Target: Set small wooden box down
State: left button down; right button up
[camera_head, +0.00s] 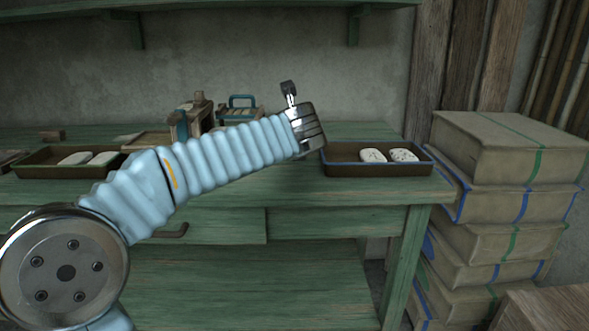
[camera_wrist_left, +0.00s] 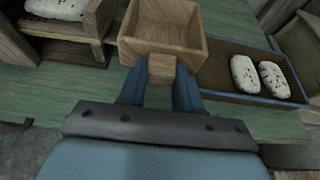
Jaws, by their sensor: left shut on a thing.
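The small wooden box (camera_wrist_left: 162,49) is at the top middle of the left wrist view. It is light brown, open-topped and looks empty inside, with a small block-like handle on its near side. My left gripper (camera_wrist_left: 161,82) is shut on this handle, one blue finger on each side. The box appears over the green table (camera_wrist_left: 225,25); I cannot tell whether it touches it. In the head view my light-blue left arm reaches across to the right, and its wrist hides the fingers and the box. My right gripper is in neither view.
A blue-rimmed tray (camera_head: 345,171) with two speckled pale pieces stands right of my wrist. Another tray (camera_head: 40,173) with pale pieces stands at the left. A wooden rack (camera_head: 180,127) is behind my arm. Stacked boxes (camera_head: 500,150) stand right of the table.

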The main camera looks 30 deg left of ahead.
pick_arm(q)
jog(key=b, duration=0.1)
send_over(295, 178)
jog(key=f, duration=0.5)
jog(key=shift+s+d+f, duration=0.15)
jog(key=shift+s+f, duration=0.1)
jog(key=shift+s, duration=0.05)
jog(key=shift+w+f+b, duration=0.15)
jog(key=shift+f+b, duration=0.25)
jog(key=shift+f, duration=0.55)
jog(key=shift+w+f+b, duration=0.15)
jog(key=shift+f+b, duration=0.2)
jog(key=shift+f, duration=0.55)
jog(key=shift+f, duration=0.1)
jog(key=c, duration=0.8)
grip_release()
jog(key=shift+r, duration=0.25)
jog(key=v, duration=1.1)
jog(key=shift+s+d, duration=0.1)
jog(key=shift+s, duration=0.35)
